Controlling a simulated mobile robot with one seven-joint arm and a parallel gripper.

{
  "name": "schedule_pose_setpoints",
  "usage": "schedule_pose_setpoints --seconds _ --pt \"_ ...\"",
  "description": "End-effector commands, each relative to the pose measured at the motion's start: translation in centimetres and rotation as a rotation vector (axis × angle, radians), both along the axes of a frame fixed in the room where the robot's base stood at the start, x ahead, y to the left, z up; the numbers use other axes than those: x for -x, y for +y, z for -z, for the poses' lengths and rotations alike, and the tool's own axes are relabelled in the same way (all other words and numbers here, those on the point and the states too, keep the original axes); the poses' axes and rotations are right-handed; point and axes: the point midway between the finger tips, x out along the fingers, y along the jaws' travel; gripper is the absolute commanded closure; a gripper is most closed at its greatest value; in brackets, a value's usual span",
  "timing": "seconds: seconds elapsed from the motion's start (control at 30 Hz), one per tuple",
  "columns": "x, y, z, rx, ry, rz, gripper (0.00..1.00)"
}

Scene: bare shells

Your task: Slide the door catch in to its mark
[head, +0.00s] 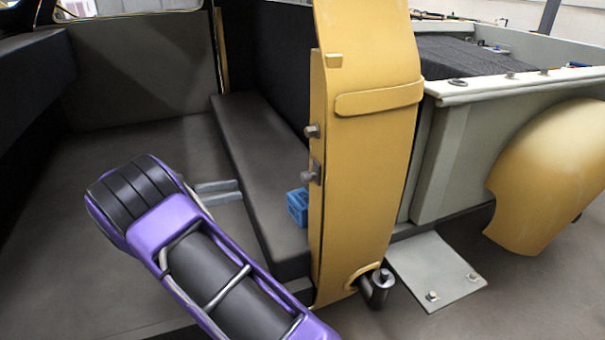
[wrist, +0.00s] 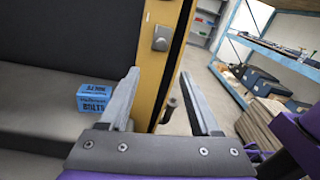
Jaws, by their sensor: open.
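The yellow door (head: 365,180) stands upright in the middle of the head view. Two small grey metal fittings sit on its left edge, an upper knob (head: 312,131) and a lower catch-like piece (head: 312,173). I cannot tell for sure which is the door catch, and no mark can be made out. In the wrist view one metal fitting (wrist: 162,38) shows on the yellow edge (wrist: 152,88), ahead of the fingers. My gripper (head: 238,190) is open and empty, left of the door edge in the head view and apart from the fittings. Its two fingers (wrist: 160,75) also show in the wrist view.
A blue bolts box (head: 297,205) lies on the dark bench seat (head: 255,150) beside the door; it also shows in the wrist view (wrist: 94,98). A grey truck-like bed (head: 460,150) and a yellow fender (head: 550,175) stand right. Shelving (wrist: 270,60) is farther off.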

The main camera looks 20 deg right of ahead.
Motion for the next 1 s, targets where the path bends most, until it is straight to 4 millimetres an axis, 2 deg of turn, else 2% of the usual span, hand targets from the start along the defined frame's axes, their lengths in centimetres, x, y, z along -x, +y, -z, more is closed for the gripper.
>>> schedule_pose_setpoints --seconds 0.17,0.27,0.7,0.8,1.0 --pt "0.2 -1.4 0.3 0.022 0.021 0.008 0.36" --pt "0.3 -3.0 0.3 0.021 0.019 0.008 0.36" --pt "0.8 -12.6 0.3 0.018 0.015 0.008 0.36" --pt "0.8 -14.5 0.3 0.018 0.015 0.007 0.36" --pt "0.9 -16.9 0.3 0.017 0.015 0.005 0.36"
